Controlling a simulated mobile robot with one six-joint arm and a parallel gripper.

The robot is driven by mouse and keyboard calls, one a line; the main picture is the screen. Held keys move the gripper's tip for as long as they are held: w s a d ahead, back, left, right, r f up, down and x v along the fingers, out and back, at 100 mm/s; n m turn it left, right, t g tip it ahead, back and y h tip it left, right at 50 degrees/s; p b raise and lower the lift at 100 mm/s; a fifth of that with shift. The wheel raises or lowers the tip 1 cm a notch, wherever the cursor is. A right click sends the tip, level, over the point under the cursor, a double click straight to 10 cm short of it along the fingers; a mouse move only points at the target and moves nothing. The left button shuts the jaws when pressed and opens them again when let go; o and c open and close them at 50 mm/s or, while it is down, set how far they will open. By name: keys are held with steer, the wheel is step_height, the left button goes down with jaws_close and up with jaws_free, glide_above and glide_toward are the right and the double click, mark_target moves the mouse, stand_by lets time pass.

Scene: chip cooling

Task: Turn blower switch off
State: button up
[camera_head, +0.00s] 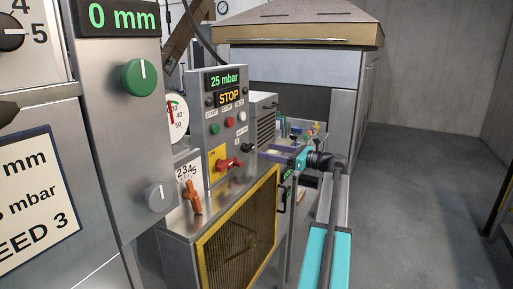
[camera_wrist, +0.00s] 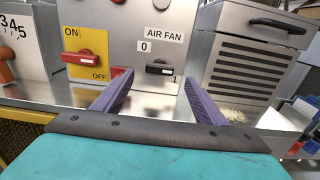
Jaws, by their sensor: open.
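No label in view reads "blower". In the wrist view, a black lever switch (camera_wrist: 158,69) labelled AIR FAN lies about horizontal, with 0 at its upper left and 1 at its lower right. A red lever switch (camera_wrist: 86,60) on a yellow ON/OFF plate is to its left, also about horizontal. In the head view, the black switch (camera_head: 247,147) and red switch (camera_head: 229,164) sit on the grey control panel (camera_head: 208,133). My gripper (camera_wrist: 159,77) is open and empty. Its purple fingers appear either side of the black switch, with no contact visible.
A vented grey box (camera_wrist: 251,75) with a black handle is right of the panel. A steel ledge (camera_wrist: 35,93) runs below it. An orange lever (camera_head: 192,197) and yellow-framed mesh door (camera_head: 238,232) are nearby. The floor (camera_head: 420,190) at right is clear.

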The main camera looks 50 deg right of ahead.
mark_target(251, 147)
steer(key=shift+p+x, duration=0.65)
steer(key=shift+x, duration=2.75)
steer(key=c, duration=1.1)
